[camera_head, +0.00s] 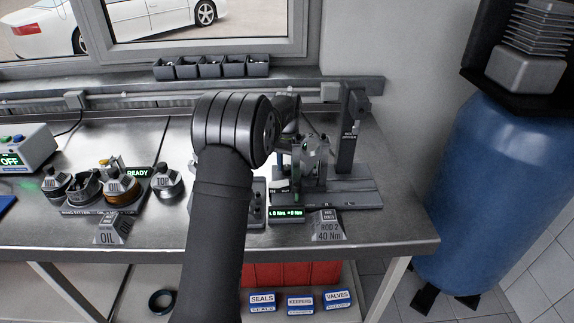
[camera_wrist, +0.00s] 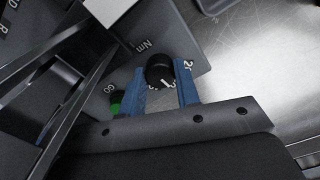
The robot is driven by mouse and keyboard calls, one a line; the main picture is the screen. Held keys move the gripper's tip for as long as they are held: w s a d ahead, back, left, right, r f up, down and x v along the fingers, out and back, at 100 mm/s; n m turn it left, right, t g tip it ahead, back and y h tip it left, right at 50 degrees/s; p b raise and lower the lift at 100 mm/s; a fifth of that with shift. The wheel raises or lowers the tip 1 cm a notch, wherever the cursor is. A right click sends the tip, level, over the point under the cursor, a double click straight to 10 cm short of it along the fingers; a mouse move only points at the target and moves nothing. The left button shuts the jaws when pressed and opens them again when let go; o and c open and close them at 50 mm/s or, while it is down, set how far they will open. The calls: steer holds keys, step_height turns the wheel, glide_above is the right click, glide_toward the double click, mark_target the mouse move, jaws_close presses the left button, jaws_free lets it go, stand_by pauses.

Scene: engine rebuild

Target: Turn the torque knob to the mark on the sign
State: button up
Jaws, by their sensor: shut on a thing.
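The torque knob (camera_wrist: 160,69) is a round black knob with a white pointer line. It sits on a grey panel (camera_wrist: 201,58) lettered "Nm", with dial numbers partly hidden around it. My gripper (camera_wrist: 161,82) has its two blue fingers shut on the knob, one on each side. A green button (camera_wrist: 116,103) marked "GO" is left of the knob. The sign (camera_head: 329,228) reads "ROD 2 40 Nm" and stands near the bench's front edge. A green display (camera_head: 287,213) is left of the sign.
A grey fixture (camera_head: 352,192) with a post stands behind the sign. To the left are an "OIL" sign (camera_head: 108,231), several dark pots and an "OFF" box (camera_head: 22,152). A blue barrel (camera_head: 500,190) stands right of the bench (camera_head: 405,235).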

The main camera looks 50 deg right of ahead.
mark_target(287, 167)
stand_by(0.3)
steer(key=o, duration=1)
steer(key=shift+c, duration=0.2)
steer(key=shift+r, duration=0.1)
step_height(287, 167, up, 17)
steer(key=shift+r, duration=0.15)
